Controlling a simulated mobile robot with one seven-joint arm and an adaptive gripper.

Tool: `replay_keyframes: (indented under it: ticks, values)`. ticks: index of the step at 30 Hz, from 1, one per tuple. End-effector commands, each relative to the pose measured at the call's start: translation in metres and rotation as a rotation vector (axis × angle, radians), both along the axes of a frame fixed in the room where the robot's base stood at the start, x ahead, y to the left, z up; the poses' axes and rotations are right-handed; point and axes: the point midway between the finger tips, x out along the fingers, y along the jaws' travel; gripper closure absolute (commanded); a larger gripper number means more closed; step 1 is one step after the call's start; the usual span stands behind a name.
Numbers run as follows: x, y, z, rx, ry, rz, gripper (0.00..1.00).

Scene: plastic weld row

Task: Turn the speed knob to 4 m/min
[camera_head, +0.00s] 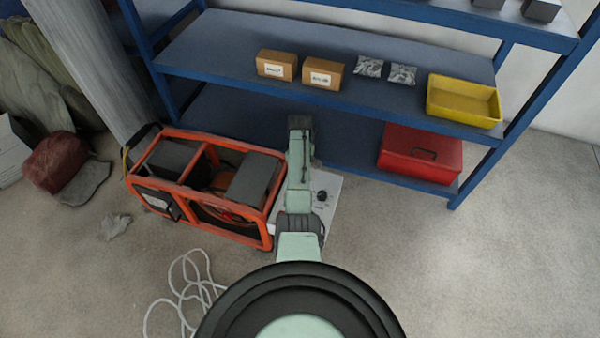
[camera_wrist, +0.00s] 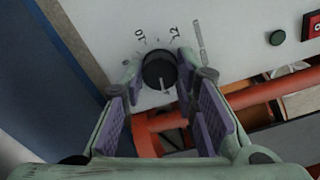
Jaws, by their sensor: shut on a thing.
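The speed knob (camera_wrist: 158,68) is a round black knob on a light grey panel (camera_wrist: 100,30) in the wrist view. A pale mark on it points down and slightly right in the picture. In the head view my arm covers part of the panel (camera_head: 329,183) and hides my gripper. A dark round part (camera_head: 322,196) shows on the panel there.
An orange-framed machine (camera_head: 205,146) stands left of the panel. Blue shelving (camera_head: 220,50) rises behind, with boxes and a yellow bin (camera_head: 462,100). A red case (camera_head: 420,152) sits low on the right. A white cable (camera_head: 185,285) lies on the floor.

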Motion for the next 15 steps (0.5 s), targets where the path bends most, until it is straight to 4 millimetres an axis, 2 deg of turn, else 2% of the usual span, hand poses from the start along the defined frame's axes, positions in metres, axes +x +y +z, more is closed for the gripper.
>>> replay_keyframes:
  ticks: [15]
  values:
    - [0.0007, 0.0011, 0.0008, 0.002, -0.003, 0.039, 1.0]
